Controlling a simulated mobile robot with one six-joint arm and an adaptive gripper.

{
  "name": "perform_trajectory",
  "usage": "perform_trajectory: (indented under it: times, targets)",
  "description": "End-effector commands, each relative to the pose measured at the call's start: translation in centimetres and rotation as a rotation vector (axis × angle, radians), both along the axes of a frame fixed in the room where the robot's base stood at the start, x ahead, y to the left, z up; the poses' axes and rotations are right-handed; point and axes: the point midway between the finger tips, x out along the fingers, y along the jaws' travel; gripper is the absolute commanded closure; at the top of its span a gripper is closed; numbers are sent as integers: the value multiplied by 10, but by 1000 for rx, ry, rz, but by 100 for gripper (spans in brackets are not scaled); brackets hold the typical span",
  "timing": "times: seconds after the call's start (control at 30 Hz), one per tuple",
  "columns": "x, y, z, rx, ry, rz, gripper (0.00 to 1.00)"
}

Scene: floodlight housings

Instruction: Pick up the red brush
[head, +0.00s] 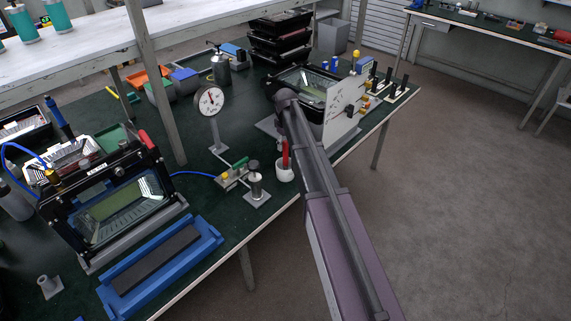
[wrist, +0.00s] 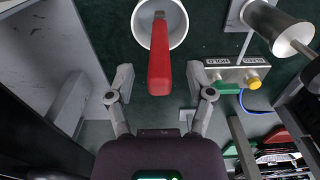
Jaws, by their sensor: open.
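The red brush (head: 285,154) stands upright in a white cup (head: 285,172) near the front edge of the green bench, in the head view. In the wrist view the red brush handle (wrist: 159,62) leans out of the white cup (wrist: 178,22) towards my gripper. My gripper (wrist: 160,88) is open, with one finger on each side of the handle's end and a gap to both. In the head view my arm reaches over the bench and hides the gripper.
A valve block with a yellow knob (wrist: 253,83) and a metal cylinder (wrist: 283,30) stand right of the cup in the wrist view. A dial gauge on a stand (head: 210,101) is behind it. A white panel (head: 345,105) stands to the right. The blue tray (head: 206,224) lies front left.

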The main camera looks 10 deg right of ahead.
Motion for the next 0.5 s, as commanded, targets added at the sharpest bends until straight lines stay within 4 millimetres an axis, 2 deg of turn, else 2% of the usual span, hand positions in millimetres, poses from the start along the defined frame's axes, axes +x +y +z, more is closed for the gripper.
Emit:
perform_trajectory:
  times: [0.5]
  targets:
    - [0, 0, 0, 0, 0, 0, 31]
